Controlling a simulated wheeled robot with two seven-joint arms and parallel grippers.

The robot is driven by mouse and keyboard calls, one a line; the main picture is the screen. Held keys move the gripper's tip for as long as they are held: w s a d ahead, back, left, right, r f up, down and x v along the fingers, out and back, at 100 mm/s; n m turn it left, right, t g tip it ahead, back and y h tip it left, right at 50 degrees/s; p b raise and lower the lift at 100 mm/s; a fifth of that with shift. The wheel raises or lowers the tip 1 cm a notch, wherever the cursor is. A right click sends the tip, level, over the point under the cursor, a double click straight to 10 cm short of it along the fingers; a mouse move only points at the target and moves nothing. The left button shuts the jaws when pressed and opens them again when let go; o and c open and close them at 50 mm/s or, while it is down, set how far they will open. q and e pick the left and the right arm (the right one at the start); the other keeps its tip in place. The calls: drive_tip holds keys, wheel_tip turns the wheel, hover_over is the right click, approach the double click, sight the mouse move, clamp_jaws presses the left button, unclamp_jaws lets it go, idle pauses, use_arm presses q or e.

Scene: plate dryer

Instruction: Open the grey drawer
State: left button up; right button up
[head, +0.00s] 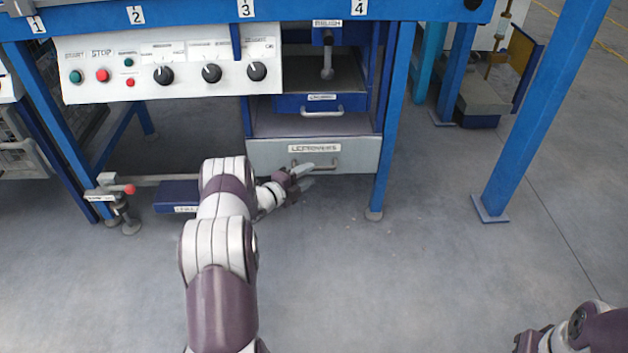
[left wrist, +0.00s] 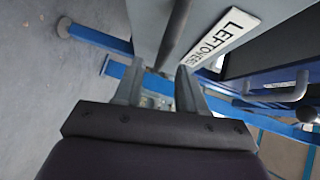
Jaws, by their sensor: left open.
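The grey drawer (head: 262,156) is the lowest in the stack under the bench and carries a "LEFTOVERS" label; its front looks shut, flush with the frame. The drawer front also shows in the left wrist view (left wrist: 150,22). Its bar handle (head: 333,164) is partly hidden by my left gripper (head: 304,176). In the left wrist view my open gripper (left wrist: 157,80) points at the drawer, and the handle (left wrist: 174,35) lines up between its fingertips. I cannot tell whether they touch it. My right gripper's body (head: 527,343) is at the bottom right, fingers cut off.
A blue drawer (head: 289,103) with its own handle sits above the grey one. A control panel (head: 95,92) with knobs and buttons is at upper left. A blue table leg (head: 387,150) stands just right of the drawer. The floor in front is clear.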

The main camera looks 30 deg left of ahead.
use_arm(q)
drive_tip(key=b+x, duration=0.1)
drive_tip(key=x, duration=0.2)
drive_tip(key=shift+w, duration=0.15)
use_arm(e)
wheel_tip(320, 180, down, 2)
drive_tip(key=shift+f, duration=0.1)
